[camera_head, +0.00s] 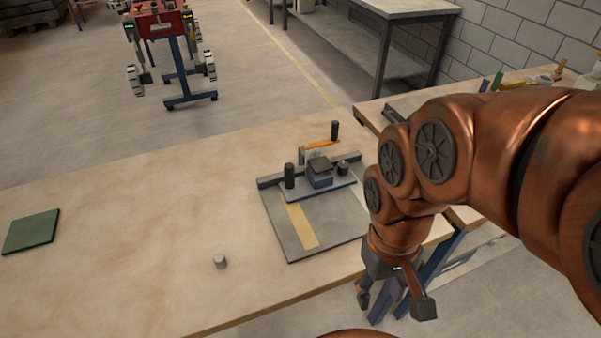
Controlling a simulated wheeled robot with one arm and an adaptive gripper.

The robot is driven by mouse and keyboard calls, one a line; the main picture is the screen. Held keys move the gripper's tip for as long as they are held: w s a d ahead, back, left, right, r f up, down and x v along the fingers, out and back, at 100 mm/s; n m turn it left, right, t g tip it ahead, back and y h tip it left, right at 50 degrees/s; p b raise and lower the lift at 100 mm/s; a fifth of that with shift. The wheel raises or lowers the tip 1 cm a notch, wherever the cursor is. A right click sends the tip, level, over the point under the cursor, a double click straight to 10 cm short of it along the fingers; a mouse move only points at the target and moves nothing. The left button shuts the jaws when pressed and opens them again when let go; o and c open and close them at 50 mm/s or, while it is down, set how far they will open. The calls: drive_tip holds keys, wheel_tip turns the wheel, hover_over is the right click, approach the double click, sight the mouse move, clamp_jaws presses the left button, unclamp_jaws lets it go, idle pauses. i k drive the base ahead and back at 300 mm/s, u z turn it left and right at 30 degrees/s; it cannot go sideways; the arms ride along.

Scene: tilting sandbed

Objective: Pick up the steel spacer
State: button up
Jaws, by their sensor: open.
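A small grey metallic cylinder, which looks like the steel spacer (220,261), stands upright on the wooden workbench (130,225) near its front edge. My gripper (393,304) hangs at the lower right, in front of the bench's front edge and well to the right of the spacer. Its two fingers are spread apart with nothing between them. My copper-coloured arm covers the right side of the view.
A grey plate fixture (288,240) with dark upright knobs and a blue block stands between spacer and arm. A green mat (32,232) lies at the far left. The bench around the spacer is clear. A red trolley (165,22) stands on the floor behind.

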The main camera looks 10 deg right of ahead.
sight(219, 259)
drive_tip(key=u, duration=2.7)
drive_tip(key=k, duration=0.55)
drive_tip(key=u, duration=0.1)
